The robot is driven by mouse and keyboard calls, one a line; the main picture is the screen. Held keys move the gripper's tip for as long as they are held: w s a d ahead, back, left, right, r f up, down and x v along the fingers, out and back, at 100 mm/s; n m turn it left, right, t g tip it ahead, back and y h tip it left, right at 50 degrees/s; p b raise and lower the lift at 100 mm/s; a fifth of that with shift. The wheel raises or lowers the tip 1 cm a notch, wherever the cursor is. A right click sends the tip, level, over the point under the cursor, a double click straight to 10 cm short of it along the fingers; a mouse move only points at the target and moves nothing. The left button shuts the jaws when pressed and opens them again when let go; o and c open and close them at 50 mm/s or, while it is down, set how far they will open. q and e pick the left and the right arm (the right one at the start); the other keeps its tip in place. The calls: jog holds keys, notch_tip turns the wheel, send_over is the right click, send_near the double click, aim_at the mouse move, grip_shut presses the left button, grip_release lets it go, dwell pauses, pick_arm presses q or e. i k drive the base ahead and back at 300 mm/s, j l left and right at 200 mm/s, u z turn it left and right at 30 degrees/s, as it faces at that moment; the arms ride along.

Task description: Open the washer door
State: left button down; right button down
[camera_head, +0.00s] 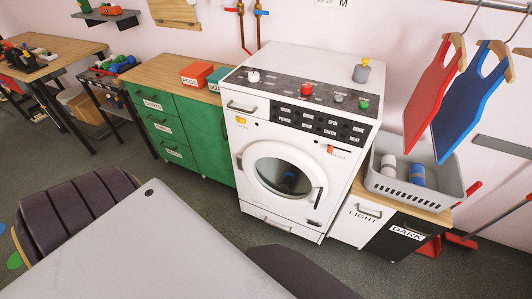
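The white washer (256,207) stands against the wall, right of the picture's middle. Its round door (258,156) has a white ring around a dark glass window (283,177) and looks shut against the front. A dark upright handle (318,197) is at the door's right side, and a small dark piece (238,162) is at its left edge. Something bluish shows faintly behind the glass. Neither of my grippers shows in the head view, so I cannot see how they stand to the door.
A green drawer cabinet (205,130) is left of the washer. On its right, a grey basket (402,190) sits on a low unit with a LIGHT bin (345,229) and a DARK bin (387,243). A large grey surface fills the lower left.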

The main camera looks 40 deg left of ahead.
aim_at(246, 162)
jog(key=u, duration=1)
